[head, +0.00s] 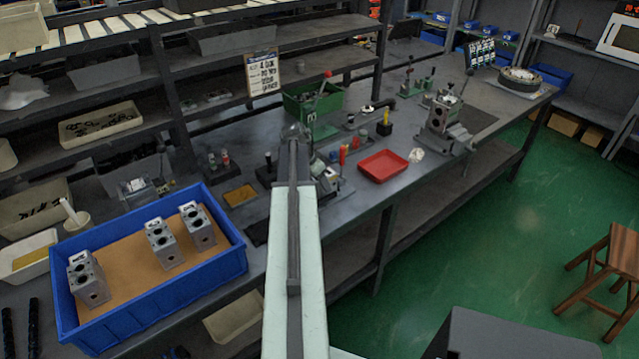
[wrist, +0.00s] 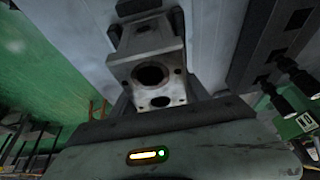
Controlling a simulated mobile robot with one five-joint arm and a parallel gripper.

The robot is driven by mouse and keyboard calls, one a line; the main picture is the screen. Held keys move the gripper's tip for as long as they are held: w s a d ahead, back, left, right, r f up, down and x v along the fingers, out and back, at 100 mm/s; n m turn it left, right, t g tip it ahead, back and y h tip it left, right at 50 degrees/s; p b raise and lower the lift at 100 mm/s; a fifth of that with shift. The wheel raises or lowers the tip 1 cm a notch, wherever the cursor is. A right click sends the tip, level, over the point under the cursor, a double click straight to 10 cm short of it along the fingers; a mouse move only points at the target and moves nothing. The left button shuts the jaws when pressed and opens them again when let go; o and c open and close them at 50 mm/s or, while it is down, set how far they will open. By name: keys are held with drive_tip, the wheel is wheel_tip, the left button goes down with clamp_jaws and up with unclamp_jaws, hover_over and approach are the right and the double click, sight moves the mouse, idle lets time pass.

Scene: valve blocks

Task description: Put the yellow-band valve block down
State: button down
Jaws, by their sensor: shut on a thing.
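A grey metal valve block (wrist: 150,72) is between the fingers of my gripper (wrist: 147,30) in the wrist view. Its near face has a large round bore and a smaller hole below. My gripper is shut on it. I see no yellow band on the faces that show. In the head view my arm reaches out over the workbench (head: 345,205), and its own end hides the gripper and held block. Three similar grey valve blocks, at left (head: 88,278), middle (head: 164,243) and right (head: 197,226), stand in a blue crate (head: 165,303) on the bench.
A red tray (head: 383,163) lies on the bench right of my arm. A green bin (head: 313,104) and a sign (head: 263,73) stand behind. A fixture (head: 440,125) stands further right. Small tools crowd the bench around my arm. A wooden stool (head: 610,262) stands on the green floor.

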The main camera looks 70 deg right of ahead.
drive_tip(key=c, duration=0.5)
unclamp_jaws()
drive_tip(key=shift+f, duration=0.1)
drive_tip(key=p+v, duration=1.1)
drive_tip(key=v, duration=0.1)
drive_tip(key=shift+d, duration=0.1)
